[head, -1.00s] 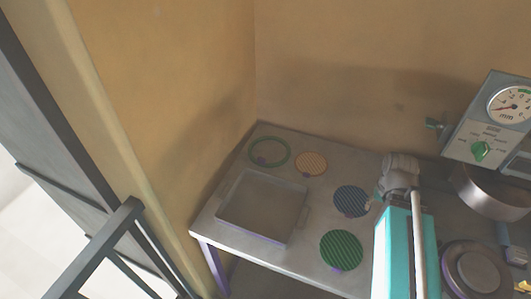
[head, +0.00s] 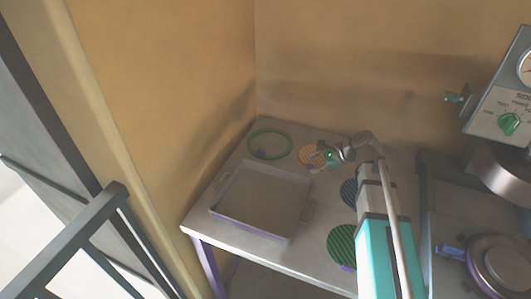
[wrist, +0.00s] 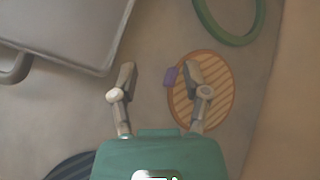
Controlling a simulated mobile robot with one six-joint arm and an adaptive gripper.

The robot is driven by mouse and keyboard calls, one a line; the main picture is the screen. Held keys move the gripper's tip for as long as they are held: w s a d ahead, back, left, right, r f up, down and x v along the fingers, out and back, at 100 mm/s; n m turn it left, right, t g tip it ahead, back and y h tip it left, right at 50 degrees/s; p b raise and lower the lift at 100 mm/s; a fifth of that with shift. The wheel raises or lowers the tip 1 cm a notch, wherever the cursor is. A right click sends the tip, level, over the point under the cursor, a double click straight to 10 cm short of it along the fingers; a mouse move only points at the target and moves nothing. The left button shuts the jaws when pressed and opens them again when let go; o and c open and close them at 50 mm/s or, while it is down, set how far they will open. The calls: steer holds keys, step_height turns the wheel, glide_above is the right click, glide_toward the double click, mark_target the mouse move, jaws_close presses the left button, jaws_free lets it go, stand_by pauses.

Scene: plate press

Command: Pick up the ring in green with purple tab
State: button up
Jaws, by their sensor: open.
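The green ring (head: 270,137) lies flat on the far left of the table in the head view. Its purple tab (head: 260,154) is at the near edge of the ring. In the wrist view, part of the green ring (wrist: 233,38) shows at the top right, cut off by the frame, with its tab out of sight. My gripper (head: 325,157) is open and empty, to the right of the ring and over the orange striped disc (head: 307,154). In the wrist view my gripper (wrist: 160,75) has its fingers apart, with the orange disc's purple tab (wrist: 170,77) between them.
A shallow grey tray (head: 225,216) with handles sits in front of the ring; its edge also shows in the wrist view (wrist: 100,70). A dark blue striped disc (head: 348,192) and a green striped disc (head: 341,243) lie nearer. Walls stand behind and left of the table.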

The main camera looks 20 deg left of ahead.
steer(key=w+a+m+y+b, duration=0.1)
steer(key=a+m, duration=0.1)
steer(key=w+a+m+y+b, duration=0.1)
steer(key=a, duration=0.2)
steer(key=w+a+m+y+b, duration=0.1)
steer(key=a+m, duration=0.1)
steer(key=a, duration=0.1)
steer(key=shift+w+a+m+y+b, duration=0.15)
steer(key=shift+w+m+y+b, duration=0.15)
steer(key=shift+w+b, duration=0.1)
steer(key=shift+a+r+m, duration=0.2)
steer(key=shift+a+m, duration=0.1)
steer(key=b, duration=0.3)
glide_toward(258, 154)
steer(key=a, duration=0.1)
steer(key=w+a, duration=0.1)
steer(key=a+f, duration=0.1)
steer(key=shift+w+a, duration=0.15)
steer(key=shift+a, duration=0.25)
steer(key=shift+a+f, duration=0.1)
steer(key=shift+a, duration=0.35)
steer(key=shift+a, duration=0.1)
steer(key=shift+b+x, duration=1.05)
steer(key=shift+x, duration=1.5)
